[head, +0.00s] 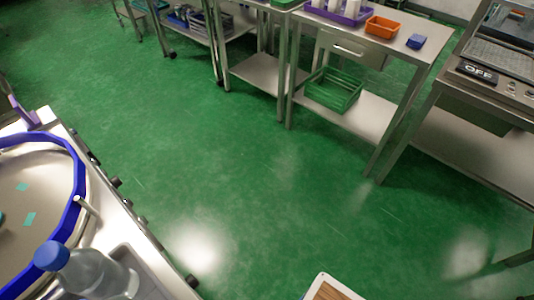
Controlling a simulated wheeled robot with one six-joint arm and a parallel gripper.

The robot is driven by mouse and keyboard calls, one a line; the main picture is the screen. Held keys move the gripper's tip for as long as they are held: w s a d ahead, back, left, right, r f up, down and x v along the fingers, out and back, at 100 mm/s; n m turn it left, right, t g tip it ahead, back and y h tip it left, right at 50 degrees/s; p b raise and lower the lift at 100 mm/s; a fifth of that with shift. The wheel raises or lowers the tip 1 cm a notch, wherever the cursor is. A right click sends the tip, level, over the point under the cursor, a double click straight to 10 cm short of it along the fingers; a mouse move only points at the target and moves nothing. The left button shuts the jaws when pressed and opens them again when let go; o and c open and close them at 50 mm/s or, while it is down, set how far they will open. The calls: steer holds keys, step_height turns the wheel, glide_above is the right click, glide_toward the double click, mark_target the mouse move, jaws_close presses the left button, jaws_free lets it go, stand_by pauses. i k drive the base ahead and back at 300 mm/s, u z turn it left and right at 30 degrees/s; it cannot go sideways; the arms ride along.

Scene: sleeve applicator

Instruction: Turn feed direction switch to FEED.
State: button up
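The feed direction switch cannot be made out, and no FEED label is readable in the head view. At the left is a steel machine (112,205) with a blue-rimmed round table (80,170) and several dark knobs along its side edge; one dark knob (116,182) sits near the middle of that edge. My gripper is not in view.
A clear bottle with a blue cap (52,256) stands at the lower left. Steel carts line the back, one holding a green crate (333,90), an orange bin (383,27) and a blue item (416,41). Open green floor (250,180) lies between.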

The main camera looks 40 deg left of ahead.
mark_target(191, 280)
steer(key=i, duration=1.95)
steer(key=u, duration=3.95)
steer(key=k, duration=0.55)
steer(key=u, duration=1.15)
steer(key=i, duration=0.5)
